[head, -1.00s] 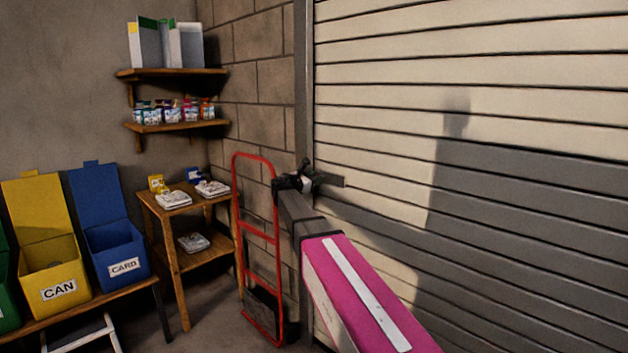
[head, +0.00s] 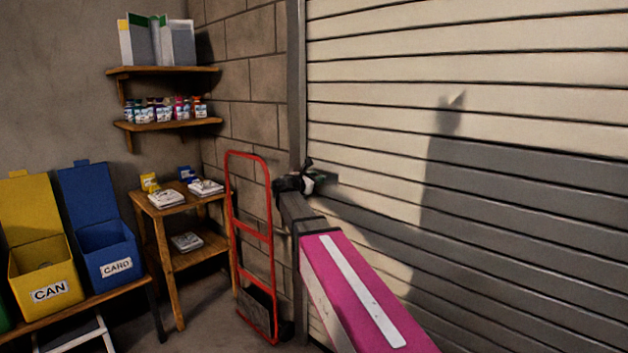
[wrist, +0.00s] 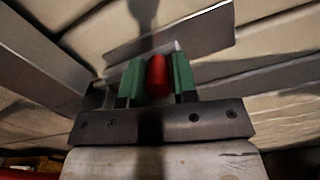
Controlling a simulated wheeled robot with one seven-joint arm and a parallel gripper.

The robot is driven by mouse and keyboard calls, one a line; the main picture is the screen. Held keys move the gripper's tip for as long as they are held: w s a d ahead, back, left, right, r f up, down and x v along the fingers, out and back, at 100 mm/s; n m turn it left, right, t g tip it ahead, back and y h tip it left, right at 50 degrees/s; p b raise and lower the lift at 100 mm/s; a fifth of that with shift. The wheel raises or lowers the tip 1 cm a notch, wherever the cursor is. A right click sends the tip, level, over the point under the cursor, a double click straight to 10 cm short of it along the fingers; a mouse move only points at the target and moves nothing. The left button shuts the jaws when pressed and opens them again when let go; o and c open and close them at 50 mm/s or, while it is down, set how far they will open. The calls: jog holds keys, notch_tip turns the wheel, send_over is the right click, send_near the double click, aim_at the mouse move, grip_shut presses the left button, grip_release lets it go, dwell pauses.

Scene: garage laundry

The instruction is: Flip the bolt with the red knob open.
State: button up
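The red knob (wrist: 157,76) shows in the wrist view between the green fingers of my gripper (wrist: 157,85). The fingers are close together, one on each side of the knob, and it fills the gap between them. A flat grey bar (wrist: 207,32) lies behind the knob, slanting up to the right in that view. In the head view my gripper (head: 309,180) is at the left edge of the shutter door (head: 400,120), by its upright frame. There the knob and bar are hidden behind the gripper.
A red hand truck (head: 229,240) stands just left of my arm, against the block wall. A wooden side table (head: 165,208) with papers, wall shelves (head: 160,71) and yellow (head: 45,270) and blue (head: 108,250) bins are further left. The shutter's right side is clear.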

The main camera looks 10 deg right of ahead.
jog(key=shift+s+d, duration=0.1)
jog(key=shift+s, duration=0.05)
jog(key=v, duration=1)
jog(key=shift+s+a, duration=0.2)
jog(key=shift+a, duration=0.15)
jog(key=s+d+f+m+g+y, duration=0.3)
jog(key=s+d+f+m, duration=0.15)
jog(key=f, duration=0.65)
jog(key=s+d+f+m+g+y, duration=0.3)
jog(key=s+f+m, duration=0.25)
jog(key=f, duration=0.45)
jog(key=s+f+m+g+y, duration=0.1)
jog(key=s+f+m+y, duration=0.2)
jog(key=s+f+m, duration=0.1)
jog(key=s+a+f+m+g+y, duration=0.1)
jog(key=s+f+m+g+y, duration=0.1)
jog(key=s+f+m, duration=0.2)
jog(key=s+a+f+m+g+y, duration=0.1)
jog(key=s+f+m+y, duration=0.2)
jog(key=s+f, duration=0.5)
jog(key=shift+s+a+f+m+g+y, duration=0.1)
jog(key=shift+s+f+m+g+y, duration=0.25)
jog(key=shift+s+m, duration=0.25)
